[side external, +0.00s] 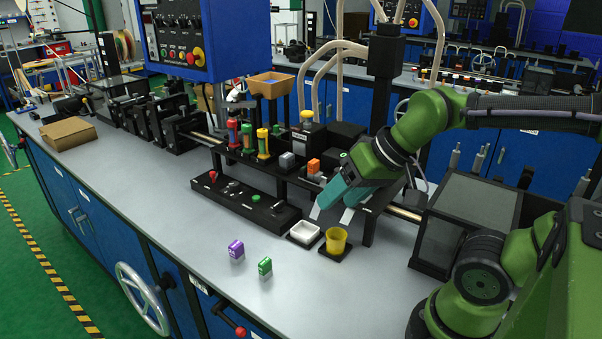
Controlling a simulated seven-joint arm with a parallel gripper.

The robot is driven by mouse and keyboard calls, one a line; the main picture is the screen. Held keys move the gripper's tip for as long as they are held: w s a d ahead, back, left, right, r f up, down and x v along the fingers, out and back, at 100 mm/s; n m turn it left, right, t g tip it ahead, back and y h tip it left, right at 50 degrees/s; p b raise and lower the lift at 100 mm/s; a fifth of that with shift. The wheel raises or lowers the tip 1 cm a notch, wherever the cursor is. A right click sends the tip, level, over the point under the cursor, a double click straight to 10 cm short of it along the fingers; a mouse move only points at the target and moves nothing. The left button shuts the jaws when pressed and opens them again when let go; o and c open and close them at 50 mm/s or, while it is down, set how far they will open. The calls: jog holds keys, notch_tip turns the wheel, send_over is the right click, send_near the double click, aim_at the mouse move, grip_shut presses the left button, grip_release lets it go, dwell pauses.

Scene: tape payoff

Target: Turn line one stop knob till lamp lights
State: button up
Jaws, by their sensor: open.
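A low black control box (225,197) lies on the bench in the side external view. It carries a red knob (213,175) at its left end, small switches in the middle, a green button (256,198) and a dark knob (278,207) at its right end. I cannot read any labels, so I cannot tell which is the line one stop knob, and I see no lamp clearly lit. My gripper (331,213), with teal jaws and pale fingertips, is open and empty. It points down to the right of the box, apart from it.
A black rack (290,172) stands behind the box. A blue panel (235,35) hangs above. The bench's left front is clear.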

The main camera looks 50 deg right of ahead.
jog(key=shift+w+d+r+g+h, duration=0.35)
jog(key=shift+w+d+r+g, duration=0.85)
jog(key=shift+w+d, duration=1.75)
jog(key=shift+w+d+r+g+h, duration=0.3)
jog(key=shift+w+d+r+g, duration=0.95)
jog(key=shift+d, duration=3.2)
jog(key=shift+w+d+r+g+h, duration=0.35)
jog(key=shift+w+d+r+g, duration=0.8)
jog(key=shift+w+d, duration=1.9)
jog(key=shift+m, duration=0.3)
jog(key=f, duration=0.5)
jog(key=s+d+f, duration=0.1)
jog(key=f, duration=0.9)
jog(key=shift+s+d+f, duration=0.15)
jog(key=shift+f, duration=0.25)
jog(key=c, duration=1)
jog(key=shift+c, duration=0.2)
